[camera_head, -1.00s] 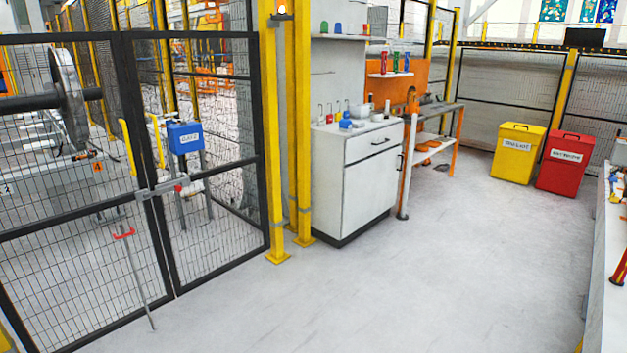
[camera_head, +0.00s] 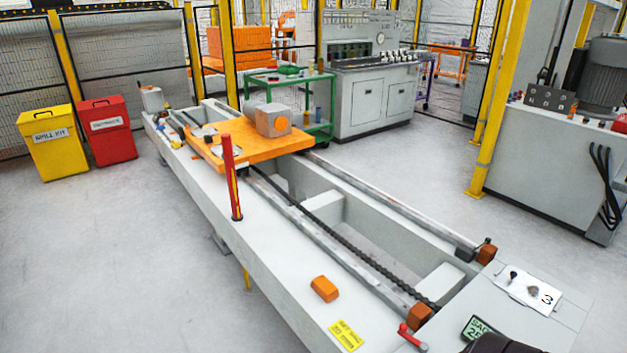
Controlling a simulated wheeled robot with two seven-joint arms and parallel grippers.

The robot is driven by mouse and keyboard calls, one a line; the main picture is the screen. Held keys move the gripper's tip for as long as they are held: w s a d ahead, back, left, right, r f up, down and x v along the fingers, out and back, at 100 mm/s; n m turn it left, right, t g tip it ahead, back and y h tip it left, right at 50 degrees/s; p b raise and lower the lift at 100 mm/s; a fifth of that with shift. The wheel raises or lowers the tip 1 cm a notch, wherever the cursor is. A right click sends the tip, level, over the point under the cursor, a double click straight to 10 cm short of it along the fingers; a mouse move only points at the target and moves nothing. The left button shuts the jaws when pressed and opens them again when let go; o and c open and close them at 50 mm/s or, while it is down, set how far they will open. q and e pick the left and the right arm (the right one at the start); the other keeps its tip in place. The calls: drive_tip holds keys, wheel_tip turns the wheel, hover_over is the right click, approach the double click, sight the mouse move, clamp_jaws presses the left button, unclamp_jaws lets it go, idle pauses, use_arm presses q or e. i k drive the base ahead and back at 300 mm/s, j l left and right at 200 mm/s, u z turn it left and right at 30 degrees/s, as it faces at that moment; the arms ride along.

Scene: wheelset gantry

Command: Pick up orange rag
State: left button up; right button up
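A small orange folded-looking piece (camera_head: 324,289) lies on the near left ledge of the long grey rail bed (camera_head: 262,243), beside a yellow label. It is the likeliest orange rag, but its cloth texture cannot be made out. Neither of my grippers is in view. A dark shape cut off at the bottom right edge cannot be identified.
An orange platform (camera_head: 248,138) with a grey block sits across the far rails. A red post (camera_head: 231,178) stands on the left ledge. Orange end blocks (camera_head: 420,315) and a red handle (camera_head: 411,337) are near. Yellow (camera_head: 54,145) and red bins (camera_head: 104,131) stand left; floor there is clear.

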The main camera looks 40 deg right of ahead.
sight(327, 289)
drive_tip(key=i+z, duration=0.15)
drive_tip(key=i, duration=0.95)
drive_tip(key=i+z, duration=0.2)
drive_tip(key=i, duration=0.9)
drive_tip(key=i+z, duration=0.2)
drive_tip(key=z, duration=0.2)
drive_tip(key=i+j+z, duration=0.1)
drive_tip(key=i+z, duration=0.15)
drive_tip(key=z, duration=0.2)
drive_tip(key=i+j+z, duration=0.15)
drive_tip(key=z, duration=0.25)
drive_tip(key=i+j+z, duration=0.2)
drive_tip(key=z, duration=0.2)
